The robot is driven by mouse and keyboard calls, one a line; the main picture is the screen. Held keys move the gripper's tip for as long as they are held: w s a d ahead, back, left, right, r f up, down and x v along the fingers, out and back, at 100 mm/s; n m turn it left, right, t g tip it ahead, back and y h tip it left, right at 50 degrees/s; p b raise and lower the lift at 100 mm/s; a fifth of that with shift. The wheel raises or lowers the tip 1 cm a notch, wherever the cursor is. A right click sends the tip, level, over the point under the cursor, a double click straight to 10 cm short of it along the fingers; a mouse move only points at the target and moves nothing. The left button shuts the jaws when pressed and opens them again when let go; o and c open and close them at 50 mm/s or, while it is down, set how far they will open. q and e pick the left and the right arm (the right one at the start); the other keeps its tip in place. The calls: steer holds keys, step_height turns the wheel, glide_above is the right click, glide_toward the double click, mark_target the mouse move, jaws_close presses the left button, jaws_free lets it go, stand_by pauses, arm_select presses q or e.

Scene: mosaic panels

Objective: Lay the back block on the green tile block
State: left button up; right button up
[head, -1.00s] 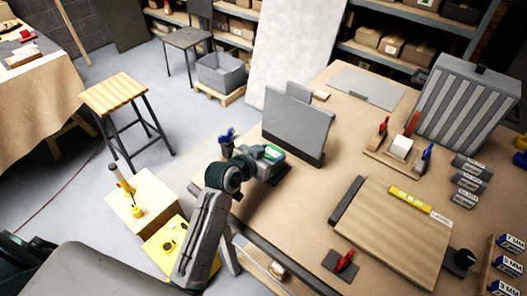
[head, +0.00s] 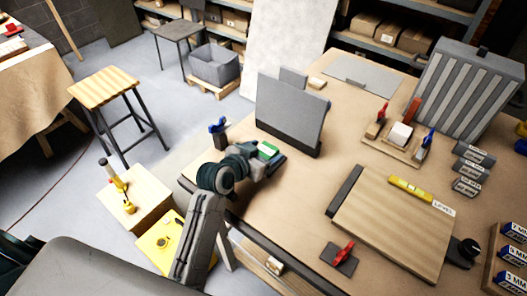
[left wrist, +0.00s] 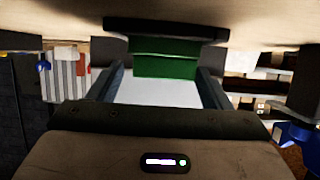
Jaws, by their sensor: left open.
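A green block (head: 268,149) with a pale edge shows at the near left of the workbench, beside my left gripper (head: 270,158). In the left wrist view the green block (left wrist: 165,66) lies between the two dark fingers of my open left gripper (left wrist: 165,80). It appears in two shades, against a dark plate (left wrist: 165,28). I cannot tell whether the fingers touch it. I cannot tell for sure which piece is the back block. My right gripper is not in view.
A grey panel (head: 290,108) stands upright in a dark base just beyond my left gripper. A blue-topped clamp (head: 217,128) is at the bench's left edge. A wooden board (head: 395,225) with a yellow level (head: 410,187) lies to the right. Bare bench lies between.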

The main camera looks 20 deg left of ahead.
arm_select(q)
steer(key=shift+w, duration=0.1)
steer(key=b+v, duration=0.2)
steer(key=v, duration=0.8)
steer(key=shift+s+a, duration=0.15)
steer(key=shift+s, duration=0.2)
steer(key=shift+s+a+r+b, duration=0.15)
steer(key=shift+s+r+b, duration=0.2)
steer(key=shift+s, duration=0.2)
